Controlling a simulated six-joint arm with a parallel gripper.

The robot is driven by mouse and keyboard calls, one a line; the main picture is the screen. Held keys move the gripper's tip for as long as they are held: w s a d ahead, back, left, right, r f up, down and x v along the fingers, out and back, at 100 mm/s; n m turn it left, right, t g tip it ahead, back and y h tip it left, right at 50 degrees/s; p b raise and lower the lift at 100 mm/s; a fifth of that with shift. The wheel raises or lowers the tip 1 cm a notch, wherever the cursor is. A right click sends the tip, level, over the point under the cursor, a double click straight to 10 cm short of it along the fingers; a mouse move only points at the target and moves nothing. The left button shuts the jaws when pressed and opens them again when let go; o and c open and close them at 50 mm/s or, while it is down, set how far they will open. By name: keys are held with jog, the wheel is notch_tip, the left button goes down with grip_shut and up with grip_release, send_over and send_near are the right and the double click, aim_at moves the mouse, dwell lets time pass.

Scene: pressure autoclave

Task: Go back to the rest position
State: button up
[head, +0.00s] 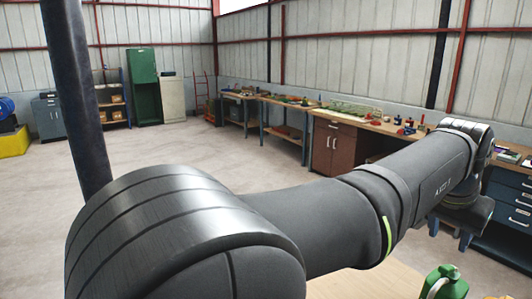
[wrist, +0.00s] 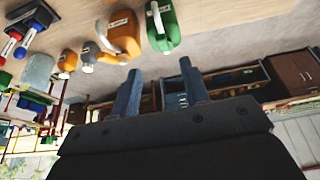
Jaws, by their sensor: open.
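My gripper (wrist: 161,88) shows in the wrist view, with its two blue-grey fingers spread apart and nothing between them. The wrist picture is upside down, with the floor and table above the fingers. In the head view my arm reaches from the lower left across to the right, and its wrist end is at the right edge near the workbench. The fingers are hidden in the head view. No autoclave can be clearly made out.
A pale wooden table (wrist: 70,22) bears a green jug (wrist: 163,25), an orange jug (wrist: 122,35) and several smaller items. The green jug also shows in the head view (head: 447,287). Workbenches (head: 340,122) line the back wall. The floor (head: 190,150) at mid-left is clear.

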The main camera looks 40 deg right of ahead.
jog(key=w+a+r+n, duration=0.1)
jog(key=w+a, duration=0.3)
jog(key=w, duration=0.1)
jog(key=shift+a, duration=0.15)
